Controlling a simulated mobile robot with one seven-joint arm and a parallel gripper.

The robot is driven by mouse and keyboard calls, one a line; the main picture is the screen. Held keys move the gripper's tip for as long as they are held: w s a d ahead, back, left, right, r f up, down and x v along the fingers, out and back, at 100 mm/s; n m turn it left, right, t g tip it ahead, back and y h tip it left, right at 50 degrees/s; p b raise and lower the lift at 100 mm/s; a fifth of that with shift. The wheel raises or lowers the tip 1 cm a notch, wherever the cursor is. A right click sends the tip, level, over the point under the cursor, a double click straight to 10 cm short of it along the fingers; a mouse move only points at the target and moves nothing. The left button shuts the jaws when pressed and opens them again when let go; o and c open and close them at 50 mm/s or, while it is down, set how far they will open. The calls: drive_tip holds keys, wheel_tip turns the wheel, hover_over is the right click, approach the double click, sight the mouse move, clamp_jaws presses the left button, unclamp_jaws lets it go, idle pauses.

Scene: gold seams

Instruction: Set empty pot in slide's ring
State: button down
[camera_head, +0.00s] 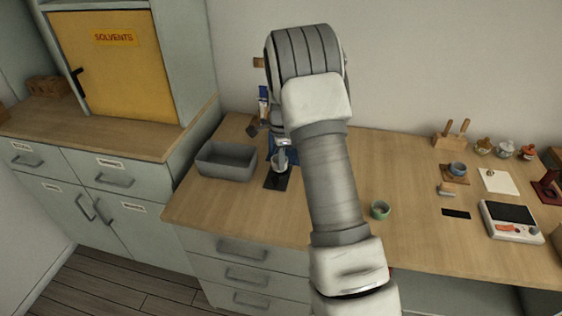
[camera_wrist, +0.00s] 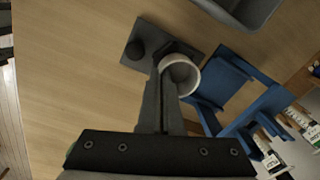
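A small pale pot (camera_wrist: 184,78) is at the tips of my gripper (camera_wrist: 170,68); its open mouth shows a bare grey inside. The fingers look closed together on the pot's wall. The pot also shows in the head view (camera_head: 280,162), below my wrist. A dark flat plate, seemingly the slide (camera_wrist: 146,32), lies under and beside the fingertips, with a dark round spot at one end; it also shows in the head view (camera_head: 272,183). The pot overlaps the plate's edge in the wrist view. A ring is partly hidden by the fingers, and I cannot tell the pot's height above it.
A blue stand (camera_wrist: 228,80) is close beside the pot. A grey bin (camera_head: 226,162) stands left of the plate. My arm hides the bench's middle.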

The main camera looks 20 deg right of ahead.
drive_tip(key=shift+f+b, duration=0.35)
drive_tip(key=shift+f, duration=0.55)
idle(1.7)
drive_tip(key=c, duration=1)
unclamp_jaws()
drive_tip(key=shift+s+r+p, duration=0.15)
drive_tip(key=shift+r+p, duration=1.55)
drive_tip(key=shift+r, duration=0.85)
